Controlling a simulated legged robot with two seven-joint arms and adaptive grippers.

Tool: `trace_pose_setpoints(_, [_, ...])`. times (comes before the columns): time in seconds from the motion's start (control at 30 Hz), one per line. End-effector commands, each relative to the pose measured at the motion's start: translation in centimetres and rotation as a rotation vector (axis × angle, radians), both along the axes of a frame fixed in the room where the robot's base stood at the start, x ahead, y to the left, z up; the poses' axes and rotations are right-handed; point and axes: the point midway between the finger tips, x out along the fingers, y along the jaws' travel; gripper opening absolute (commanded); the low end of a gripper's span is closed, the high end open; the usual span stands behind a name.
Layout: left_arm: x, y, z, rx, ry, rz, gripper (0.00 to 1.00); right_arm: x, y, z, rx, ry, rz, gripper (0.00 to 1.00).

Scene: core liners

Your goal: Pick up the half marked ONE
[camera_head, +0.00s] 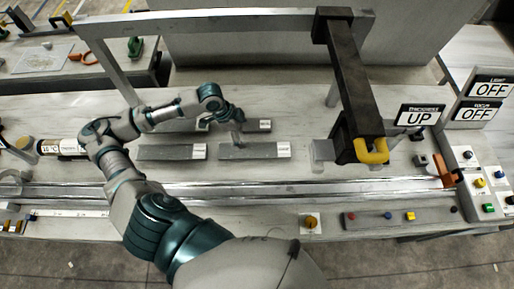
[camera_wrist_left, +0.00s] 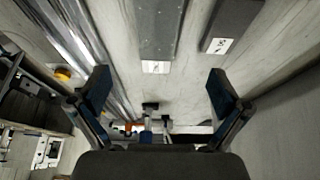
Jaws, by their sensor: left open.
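Several flat dark grey core halves with pale end labels lie on the bench. The near pair is a left half (camera_head: 165,153) and a right half (camera_head: 245,151). Behind them are a back left half (camera_head: 178,126) and a back right half (camera_head: 256,126), partly hidden by my arm. The labels are too small to read, so I cannot tell which is marked ONE. My left gripper (camera_head: 226,120) is open above these halves. In the left wrist view its fingers (camera_wrist_left: 158,90) are spread and empty, with one half (camera_wrist_left: 160,28) ahead between them and another (camera_wrist_left: 234,18) to its right.
A dark post with a yellow hook (camera_head: 372,151) stands right of the halves, beside an "UP" sign (camera_head: 416,115). Metal rails (camera_head: 300,188) run along the front. A labelled cylinder (camera_head: 62,146) lies at left. Buttons and "OFF" signs (camera_head: 491,89) are at right.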

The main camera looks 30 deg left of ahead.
Motion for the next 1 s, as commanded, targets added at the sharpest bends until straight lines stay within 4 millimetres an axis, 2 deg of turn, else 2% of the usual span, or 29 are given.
trace_pose_setpoints(0.1, [0.7, -1.1, -3.0, -0.003, 0.004, -0.001, 1.00, 1.1, 0.3, 0.2, 0.003, -0.007, -0.003, 0.40])
trace_pose_setpoints(0.3, [1.4, -2.3, -6.3, -0.001, 0.002, -0.001, 1.00, 2.3, 0.5, 0.8, 0.005, -0.011, -0.005, 0.40])
trace_pose_setpoints(0.57, [1.5, -2.7, -7.9, 0.001, 0.001, 0.000, 1.00, 2.8, 0.6, 1.1, 0.004, -0.013, -0.006, 0.40])
trace_pose_setpoints(0.83, [1.6, -3.7, -11.9, -0.001, 0.002, -0.001, 1.00, 4.0, 0.9, 1.7, 0.005, -0.020, -0.008, 0.40])
trace_pose_setpoints(1.0, [1.8, -3.9, -12.4, 0.000, 0.000, 0.000, 1.00, 4.4, 1.0, 2.1, 0.007, -0.024, -0.007, 0.40])
